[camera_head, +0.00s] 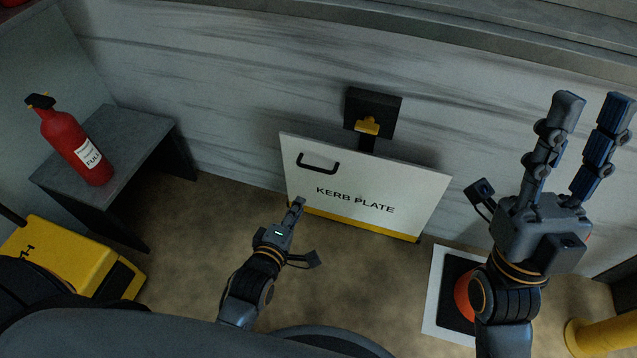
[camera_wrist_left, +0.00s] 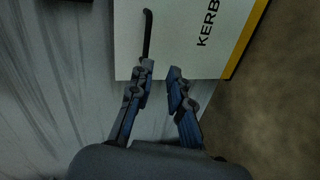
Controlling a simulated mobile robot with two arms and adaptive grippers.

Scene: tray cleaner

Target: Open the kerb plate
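The kerb plate (camera_head: 366,187) is a white panel lettered KERB PLATE, standing tilted against the striped wall. It has a black handle (camera_head: 318,164) near its upper left corner and a yellow strip along its lower edge. A black block with a yellow catch (camera_head: 368,126) sits above its top edge. My left gripper (camera_head: 298,203) is in front of the plate, below the handle in the head view. In the left wrist view its fingers (camera_wrist_left: 160,72) are apart and empty, with the handle (camera_wrist_left: 148,35) just beyond the left fingertip; contact is unclear. My right gripper (camera_head: 590,98) is open and empty, raised at right.
A white-framed black pad (camera_head: 432,305) with an orange object is on the floor at right, near a yellow cylinder (camera_head: 600,337).

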